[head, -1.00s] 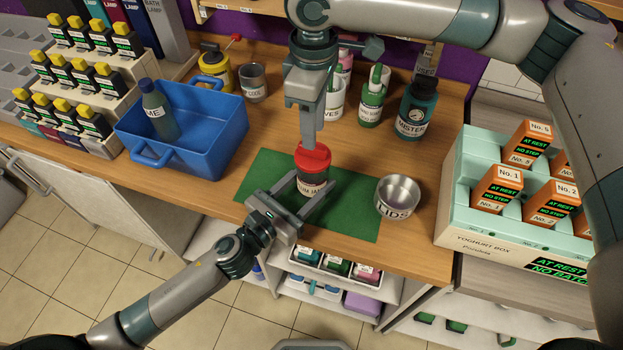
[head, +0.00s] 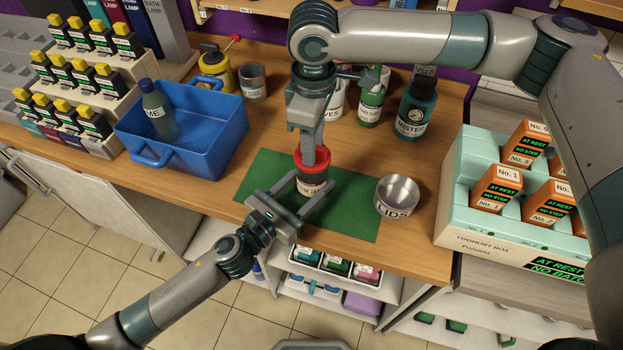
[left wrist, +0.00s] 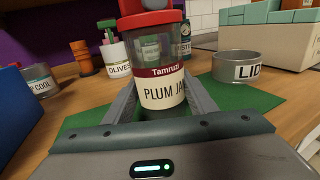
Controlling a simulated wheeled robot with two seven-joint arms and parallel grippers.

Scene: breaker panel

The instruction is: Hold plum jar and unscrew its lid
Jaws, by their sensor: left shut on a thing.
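The plum jar (head: 311,187) stands upright on the green mat (head: 352,222), clear-walled with a white label. The jar also fills the middle of the left wrist view (left wrist: 160,85). Its red lid (head: 324,170) sits on top. My left gripper (head: 313,190) is shut on the jar's body, one finger on each side. My right gripper (head: 310,160) points straight down at the lid, its fingers overlapping it. They are seen nearly edge-on, so their opening does not show.
A metal lids bowl (head: 398,207) stands right of the jar. A blue basket (head: 215,145) holding a bottle (head: 158,112) is at left. Olives and mister containers stand behind. A yoghurt box (head: 465,215) is at far right. Bare green mat lies on both sides of the jar.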

